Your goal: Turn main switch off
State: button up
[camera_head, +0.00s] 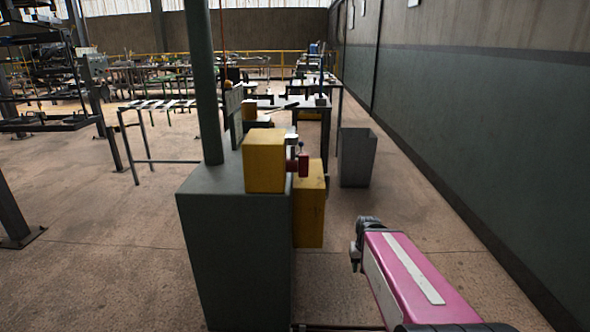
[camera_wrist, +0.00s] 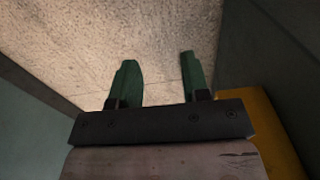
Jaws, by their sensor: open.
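A small red part (camera_head: 304,164) with a short dark lever on top sticks out from the right side of the machine, beside a yellow box (camera_head: 265,165). It may be the main switch; its on or off position is too small to tell. My gripper (camera_wrist: 158,62) is open and empty in the wrist view, its two green fingers apart over bare floor. In the head view my pink arm is right of the machine, and the fingers cannot be made out. The red part does not show in the wrist view.
The green machine cabinet (camera_head: 235,250) stands front centre, with a lower yellow box (camera_head: 310,208) on its right side. A grey bin (camera_head: 357,160) stands behind. A wall (camera_head: 480,130) runs along the right.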

aim_at(301, 165)
jog(key=i+l+u, duration=0.15)
jog(key=u, duration=0.2)
jog(key=i+l+u, duration=0.15)
jog(key=u, duration=0.2)
jog(key=l+u, duration=0.35)
jog(key=i, duration=0.05)
